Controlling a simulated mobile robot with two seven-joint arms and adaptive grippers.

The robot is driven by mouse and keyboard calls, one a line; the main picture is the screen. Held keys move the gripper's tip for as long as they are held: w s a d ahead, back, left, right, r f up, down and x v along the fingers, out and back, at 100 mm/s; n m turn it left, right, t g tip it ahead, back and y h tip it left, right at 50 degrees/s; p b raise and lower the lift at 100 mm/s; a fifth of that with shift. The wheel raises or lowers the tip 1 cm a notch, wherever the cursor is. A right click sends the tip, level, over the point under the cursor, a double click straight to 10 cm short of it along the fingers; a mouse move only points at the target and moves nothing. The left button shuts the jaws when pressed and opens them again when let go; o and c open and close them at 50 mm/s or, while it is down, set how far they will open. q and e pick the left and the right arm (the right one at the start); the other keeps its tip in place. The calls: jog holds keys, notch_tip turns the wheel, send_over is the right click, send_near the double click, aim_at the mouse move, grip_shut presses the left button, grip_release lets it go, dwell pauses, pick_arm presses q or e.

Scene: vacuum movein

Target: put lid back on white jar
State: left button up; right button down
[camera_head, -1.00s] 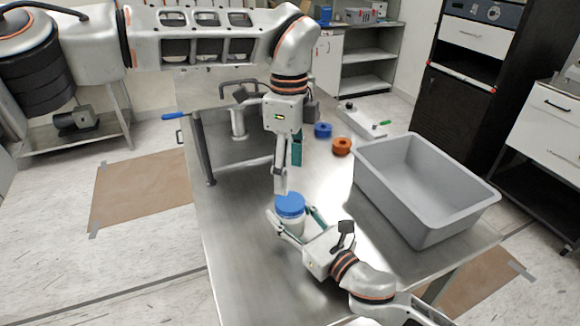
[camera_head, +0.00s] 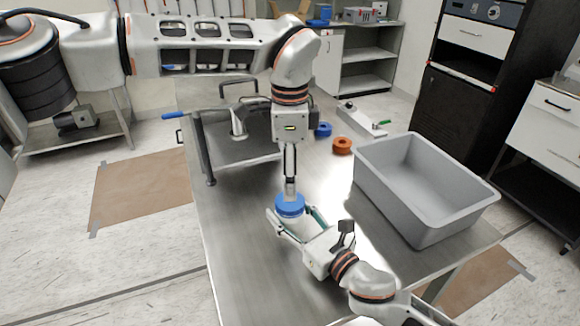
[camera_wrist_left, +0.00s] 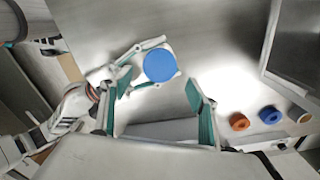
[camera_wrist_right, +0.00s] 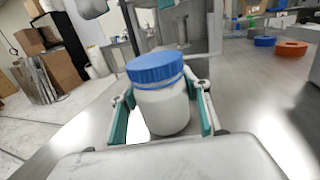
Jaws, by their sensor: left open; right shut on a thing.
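The white jar (camera_wrist_right: 165,110) stands upright in the right wrist view. My right gripper (camera_head: 291,213) is shut on the jar, with a finger on each side of its body. The blue lid (camera_wrist_right: 155,68) sits on top of the jar, looking slightly tilted, with a thin blue ring just below it. I cannot tell whether it is screwed down. My left gripper (camera_head: 290,192) points down over the lid. In the left wrist view its fingers are spread apart, and the lid (camera_wrist_left: 160,65) shows between and beyond their tips, apparently untouched.
A grey bin (camera_head: 424,190) stands on the metal table (camera_head: 240,255) to the right. An orange ring-shaped part (camera_head: 342,146) and a blue one (camera_head: 323,130) lie behind the jar. The table left of the jar is clear.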

aim_at(290, 216)
pick_arm(q)
jog(key=shift+f, duration=3.05)
